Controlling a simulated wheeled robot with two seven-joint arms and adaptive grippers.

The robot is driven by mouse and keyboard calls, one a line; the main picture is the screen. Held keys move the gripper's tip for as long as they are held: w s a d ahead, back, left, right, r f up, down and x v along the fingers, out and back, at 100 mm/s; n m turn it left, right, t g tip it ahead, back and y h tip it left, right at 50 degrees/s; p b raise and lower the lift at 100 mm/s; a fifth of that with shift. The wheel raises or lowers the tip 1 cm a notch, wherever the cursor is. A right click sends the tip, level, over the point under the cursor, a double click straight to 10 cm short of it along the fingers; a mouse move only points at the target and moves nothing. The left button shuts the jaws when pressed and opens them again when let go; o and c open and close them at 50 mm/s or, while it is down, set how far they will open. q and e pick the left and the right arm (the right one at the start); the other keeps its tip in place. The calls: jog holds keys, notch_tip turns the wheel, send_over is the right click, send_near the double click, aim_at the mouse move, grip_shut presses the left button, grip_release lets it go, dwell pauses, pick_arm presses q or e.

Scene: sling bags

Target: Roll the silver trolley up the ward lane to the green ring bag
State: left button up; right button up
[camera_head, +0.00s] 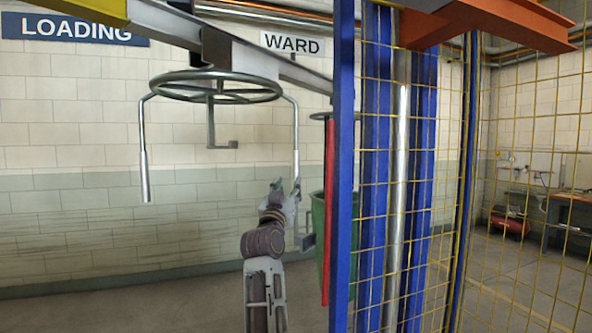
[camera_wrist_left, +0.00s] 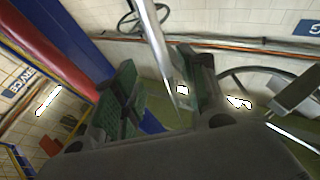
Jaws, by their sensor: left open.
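The silver trolley (camera_head: 217,88) hangs below the overhead rail as a ring with a hook under it and two drop rods. Its right rod (camera_head: 296,130) comes down to my left gripper (camera_head: 287,187). In the left wrist view a silver rod (camera_wrist_left: 152,40) passes between the green-padded fingers of my left gripper (camera_wrist_left: 165,92), which is open; contact cannot be told. The green ring bag (camera_head: 318,225) hangs to the right of my gripper, partly hidden by a red bar and blue post. My right gripper is not in view.
The grey overhead rail (camera_head: 300,75) runs past the WARD sign (camera_head: 292,45); a yellow length is at upper left. The red bar (camera_head: 328,210), blue post (camera_head: 343,170) and yellow mesh fence (camera_head: 520,200) stand at right. The floor at left is clear.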

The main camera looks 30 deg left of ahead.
aim_at(295, 171)
pick_arm(q)
jog(key=shift+p+x, duration=1.5)
jog(key=shift+x, duration=4.25)
jog(key=shift+c, duration=0.4)
grip_shut()
